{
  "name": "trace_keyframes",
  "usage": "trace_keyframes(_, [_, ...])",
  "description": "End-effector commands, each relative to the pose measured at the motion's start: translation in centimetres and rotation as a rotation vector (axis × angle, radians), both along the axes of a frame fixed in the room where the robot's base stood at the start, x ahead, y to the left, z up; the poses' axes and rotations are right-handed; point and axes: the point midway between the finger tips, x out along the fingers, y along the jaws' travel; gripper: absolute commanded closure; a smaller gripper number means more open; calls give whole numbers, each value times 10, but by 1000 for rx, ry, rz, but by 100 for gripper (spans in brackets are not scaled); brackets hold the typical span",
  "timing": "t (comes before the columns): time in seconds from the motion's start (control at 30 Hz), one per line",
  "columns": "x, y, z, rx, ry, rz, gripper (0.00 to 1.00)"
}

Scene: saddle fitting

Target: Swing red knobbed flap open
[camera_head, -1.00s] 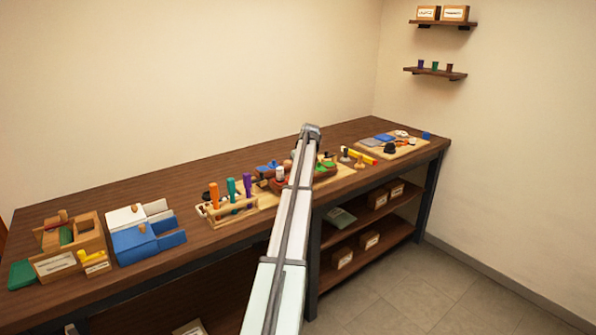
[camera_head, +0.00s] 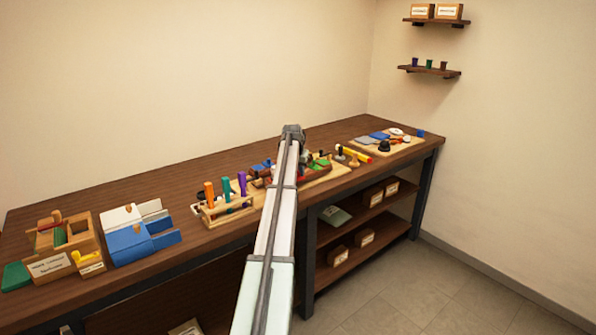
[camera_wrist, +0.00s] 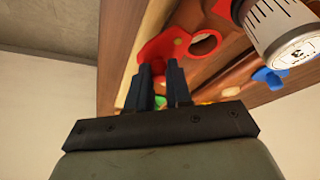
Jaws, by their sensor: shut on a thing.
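A red flap-like part (camera_wrist: 163,46) with a rounded edge shows in the wrist view, just beyond my fingertips. My gripper (camera_wrist: 160,74) has its two dark fingers close together at the red part's near edge. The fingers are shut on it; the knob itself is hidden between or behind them. In the head view my arm covers the gripper and most of the red part.
A white cylinder with black marks (camera_wrist: 284,30) stands close at the upper right of the wrist view. In the head view, a rack with coloured handles (camera_head: 226,206) is left of my arm. A tan board (camera_head: 385,148) with small parts lies right.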

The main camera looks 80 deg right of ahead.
Motion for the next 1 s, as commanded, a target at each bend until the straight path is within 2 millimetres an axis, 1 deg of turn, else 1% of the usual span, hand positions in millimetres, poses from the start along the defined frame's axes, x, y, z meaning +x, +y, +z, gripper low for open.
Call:
trace_keyframes(0.3, [-1, 3, 0, 3, 1, -74, 100])
trace_keyframes(0.73, [-1, 4, -1, 4, 0, -82, 100])
trace_keyframes(0.77, [-1, 4, -1, 4, 0, -82, 77])
trace_keyframes(1.0, [-1, 3, 0, 2, 0, -80, 55])
